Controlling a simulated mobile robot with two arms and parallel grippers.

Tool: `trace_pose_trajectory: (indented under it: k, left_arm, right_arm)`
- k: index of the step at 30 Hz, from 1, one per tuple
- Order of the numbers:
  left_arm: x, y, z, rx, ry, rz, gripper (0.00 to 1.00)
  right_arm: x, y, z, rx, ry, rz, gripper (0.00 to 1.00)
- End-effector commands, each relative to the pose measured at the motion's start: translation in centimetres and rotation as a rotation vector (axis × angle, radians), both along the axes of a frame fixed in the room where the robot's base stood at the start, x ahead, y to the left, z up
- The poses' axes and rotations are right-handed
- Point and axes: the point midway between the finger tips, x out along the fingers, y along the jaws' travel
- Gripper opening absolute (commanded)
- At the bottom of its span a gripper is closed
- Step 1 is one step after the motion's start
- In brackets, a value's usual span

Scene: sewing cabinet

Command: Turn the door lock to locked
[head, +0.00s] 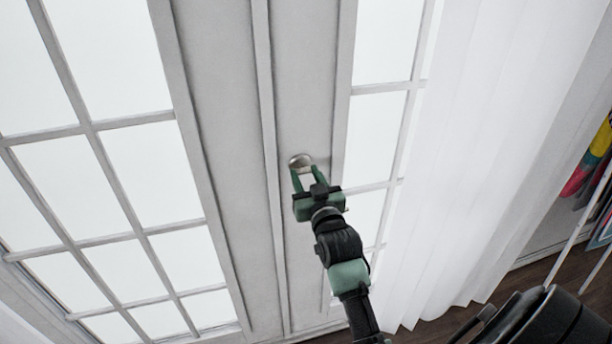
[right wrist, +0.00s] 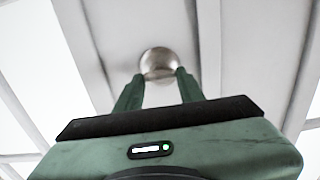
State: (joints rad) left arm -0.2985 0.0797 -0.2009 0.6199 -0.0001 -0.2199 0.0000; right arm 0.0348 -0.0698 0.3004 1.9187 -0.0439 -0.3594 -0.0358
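The door lock is a round metal knob (head: 300,161) on the white door frame between the two glazed panels. It also shows in the right wrist view (right wrist: 158,62). My right gripper (head: 307,174) is at the knob, with its two green fingers apart, one at each side of the knob's lower part. In the right wrist view the fingertips (right wrist: 158,78) reach the knob's lower edge; whether they touch it I cannot tell. The lock's thumb turn is not clearly visible. My left gripper is not in view.
White glazed door panels (head: 110,55) stand left and right of the frame. A white curtain (head: 490,130) hangs at the right, with a colourful item (head: 585,170) beyond it. Brown floor (head: 540,275) shows at the lower right.

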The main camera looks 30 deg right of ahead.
Motion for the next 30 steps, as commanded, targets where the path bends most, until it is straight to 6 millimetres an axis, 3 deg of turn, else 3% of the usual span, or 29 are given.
trace_pose_trajectory:
  k: [1,3,4,16,30]
  left_arm:
    - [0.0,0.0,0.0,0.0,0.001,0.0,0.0]
    - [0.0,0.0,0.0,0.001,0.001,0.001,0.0]
    - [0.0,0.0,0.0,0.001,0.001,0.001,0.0]
    - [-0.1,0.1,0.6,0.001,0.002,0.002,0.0]
    - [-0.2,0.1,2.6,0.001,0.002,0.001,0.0]
  right_arm:
    - [0.0,0.0,0.0,0.0,0.0,0.0,0.21]
    - [0.0,0.0,0.0,0.0,0.0,0.0,0.02]
    - [0.0,0.0,0.0,0.0,0.0,0.0,0.0]
    - [0.0,0.0,0.1,-0.08,0.027,0.001,0.0]
    - [0.1,0.2,0.1,-0.46,0.148,0.001,0.0]
